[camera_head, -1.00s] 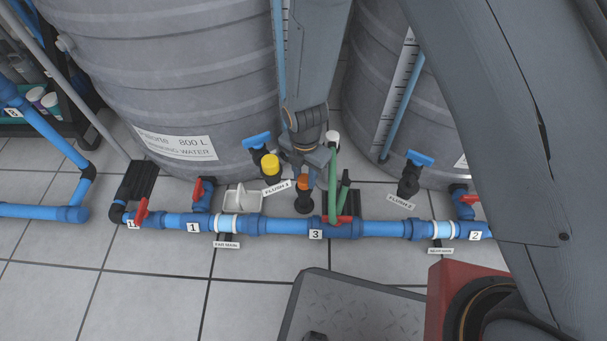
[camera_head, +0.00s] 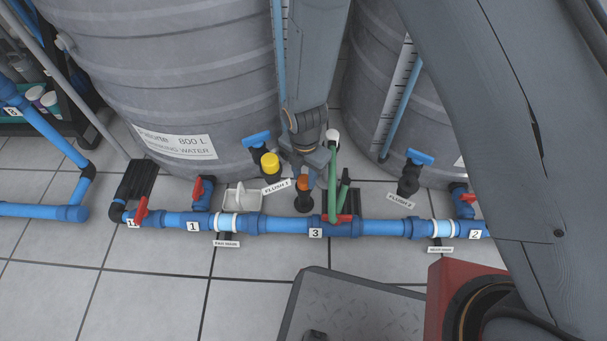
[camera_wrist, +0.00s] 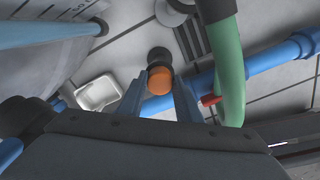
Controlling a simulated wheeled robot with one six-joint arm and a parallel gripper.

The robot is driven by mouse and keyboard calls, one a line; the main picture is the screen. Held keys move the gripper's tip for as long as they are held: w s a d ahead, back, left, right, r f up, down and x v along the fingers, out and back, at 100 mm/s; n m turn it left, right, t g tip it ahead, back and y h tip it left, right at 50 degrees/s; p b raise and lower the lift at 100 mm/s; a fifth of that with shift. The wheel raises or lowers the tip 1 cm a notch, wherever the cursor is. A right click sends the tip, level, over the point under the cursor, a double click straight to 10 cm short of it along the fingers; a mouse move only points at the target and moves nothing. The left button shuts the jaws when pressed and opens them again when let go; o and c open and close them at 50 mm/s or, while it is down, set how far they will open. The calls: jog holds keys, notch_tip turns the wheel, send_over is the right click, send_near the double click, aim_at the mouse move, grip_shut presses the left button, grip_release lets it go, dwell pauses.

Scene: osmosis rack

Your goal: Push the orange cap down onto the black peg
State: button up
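The orange cap (camera_head: 303,184) is at the black peg (camera_head: 304,204), which stands behind the blue pipe. In the wrist view the cap (camera_wrist: 160,81) lies between the two blue-grey fingertips of my gripper (camera_wrist: 160,78), with a finger close against each side. The dark peg (camera_wrist: 159,55) shows just beyond it. In the head view my gripper (camera_head: 309,178) comes down from above, and its body partly hides the fingers. How far the cap sits down on the peg cannot be told.
A green hose (camera_head: 333,185) rises close to the right of my gripper. A yellow cap (camera_head: 270,163) and blue valve handle (camera_head: 257,141) are to the left. The blue pipe (camera_head: 285,226) with red handles runs in front. Large grey tanks (camera_head: 180,90) stand behind.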

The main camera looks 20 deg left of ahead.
jog(key=o, duration=0.4)
jog(key=shift+o, duration=0.2)
jog(key=shift+r+p, duration=1.8)
jog(key=shift+r, duration=2.1)
